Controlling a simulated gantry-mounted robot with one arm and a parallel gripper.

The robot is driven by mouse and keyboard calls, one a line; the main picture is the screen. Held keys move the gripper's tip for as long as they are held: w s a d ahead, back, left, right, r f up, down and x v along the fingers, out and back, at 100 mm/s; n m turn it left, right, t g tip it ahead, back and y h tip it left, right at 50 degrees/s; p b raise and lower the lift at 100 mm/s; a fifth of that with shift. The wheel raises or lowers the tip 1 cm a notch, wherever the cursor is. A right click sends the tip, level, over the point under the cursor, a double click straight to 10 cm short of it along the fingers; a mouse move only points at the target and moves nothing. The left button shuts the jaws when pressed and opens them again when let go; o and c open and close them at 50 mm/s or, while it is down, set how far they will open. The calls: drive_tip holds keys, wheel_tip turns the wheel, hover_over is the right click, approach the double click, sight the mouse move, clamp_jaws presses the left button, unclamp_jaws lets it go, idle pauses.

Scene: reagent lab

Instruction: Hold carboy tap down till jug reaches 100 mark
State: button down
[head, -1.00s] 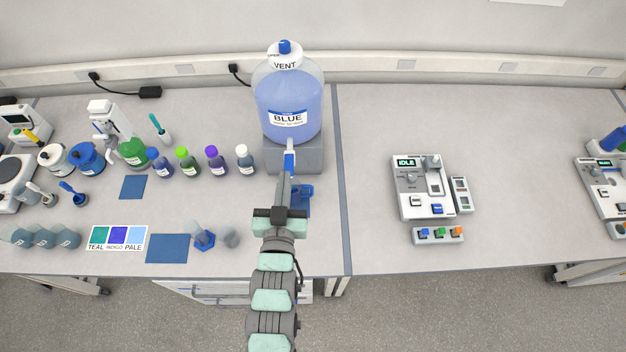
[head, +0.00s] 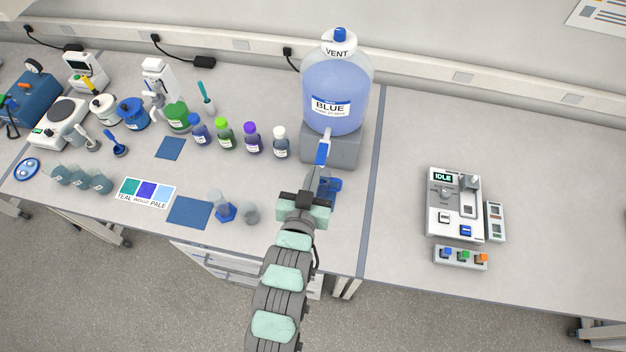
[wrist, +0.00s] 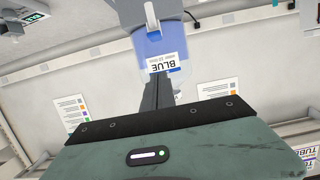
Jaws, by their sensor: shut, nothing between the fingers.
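The carboy (head: 335,88) holds blue liquid, wears a BLUE label and stands on a grey block (head: 345,150). It appears upside down in the wrist view (wrist: 148,45). Its tap (head: 322,153) has a pale spout and a blue lever at the front. My gripper (head: 319,168) is shut and empty, its fingers pointing at the tap from the front; I cannot tell whether they touch the lever. In the wrist view the shut fingers (wrist: 158,82) overlap the carboy's label. No level or mark is readable.
Several small bottles (head: 252,137) stand left of the carboy. A clear blue-based vessel (head: 222,207) and a grey cup (head: 250,212) stand left of my gripper. A device reading IDLE (head: 455,205) is at the right. The bench between carboy and device is clear.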

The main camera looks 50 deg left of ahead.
hover_over(322, 154)
drive_tip(key=f+v, duration=0.1)
drive_tip(key=v, duration=0.3)
drive_tip(key=f, duration=0.2)
drive_tip(key=shift+s+d+f+p, duration=0.1)
drive_tip(key=shift+s+f+p, duration=0.1)
drive_tip(key=shift+f, duration=0.4)
drive_tip(key=shift+s+d+f+p, duration=0.1)
drive_tip(key=shift+f+p, duration=0.1)
drive_tip(key=shift+f, duration=0.45)
drive_tip(key=shift+w+f, duration=0.1)
drive_tip(key=shift+f, duration=0.6)
drive_tip(key=shift+f+t+b, duration=0.3)
drive_tip(key=shift+f+b, duration=0.3)
drive_tip(key=shift+b, duration=0.2)
drive_tip(key=f+t+y+b, duration=0.1)
drive_tip(key=b, duration=0.2)
drive_tip(key=shift+d+b, duration=0.1)
drive_tip(key=shift+b, duration=0.3)
idle(1.1)
